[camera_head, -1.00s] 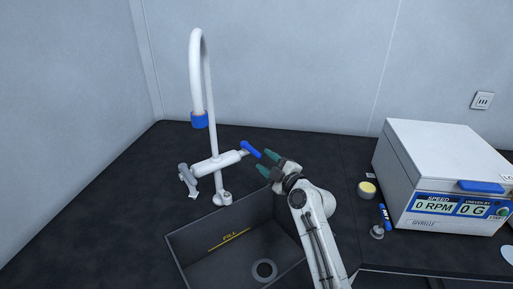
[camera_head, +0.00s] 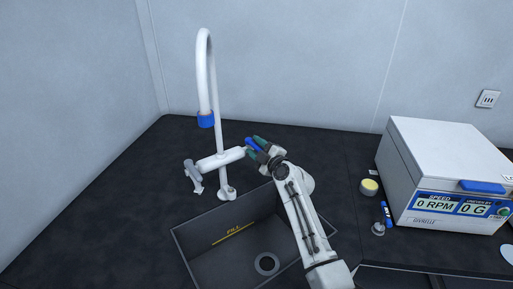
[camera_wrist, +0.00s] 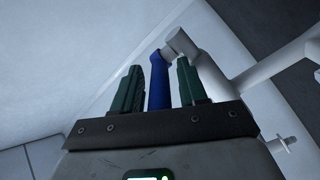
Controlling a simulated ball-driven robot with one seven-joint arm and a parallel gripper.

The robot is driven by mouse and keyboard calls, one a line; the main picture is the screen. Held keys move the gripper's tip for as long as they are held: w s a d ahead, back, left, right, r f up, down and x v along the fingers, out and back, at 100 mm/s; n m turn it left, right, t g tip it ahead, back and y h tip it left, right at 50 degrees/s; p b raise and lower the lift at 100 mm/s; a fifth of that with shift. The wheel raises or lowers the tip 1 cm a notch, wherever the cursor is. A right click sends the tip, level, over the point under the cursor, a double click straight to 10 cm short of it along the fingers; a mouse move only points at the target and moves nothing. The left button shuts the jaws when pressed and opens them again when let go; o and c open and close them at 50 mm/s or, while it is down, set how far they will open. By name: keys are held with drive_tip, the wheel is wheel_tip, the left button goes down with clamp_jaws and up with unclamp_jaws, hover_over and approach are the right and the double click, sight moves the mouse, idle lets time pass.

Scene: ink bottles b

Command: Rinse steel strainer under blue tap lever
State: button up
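The blue tap lever (camera_head: 251,144) sticks out at the right end of the white tap's crossbar; in the wrist view the lever (camera_wrist: 159,82) stands between my two green fingers. My gripper (camera_head: 257,146) is open around the lever, and in the wrist view (camera_wrist: 160,85) a gap shows on each side of it. The white tap (camera_head: 213,80) rises in a tall curved spout with a blue collar (camera_head: 206,120), above the back left of the dark sink (camera_head: 205,262). I cannot make out a steel strainer for certain; a small round metal piece (camera_head: 378,229) lies on the counter right of the sink.
A grey lever (camera_head: 191,172) is at the crossbar's left end. A white centrifuge (camera_head: 445,165) stands at the right, with a yellow-topped jar (camera_head: 369,187) and a blue marker (camera_head: 387,214) beside it. The dark counter (camera_head: 120,200) left of the sink is clear.

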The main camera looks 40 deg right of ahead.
clamp_jaws()
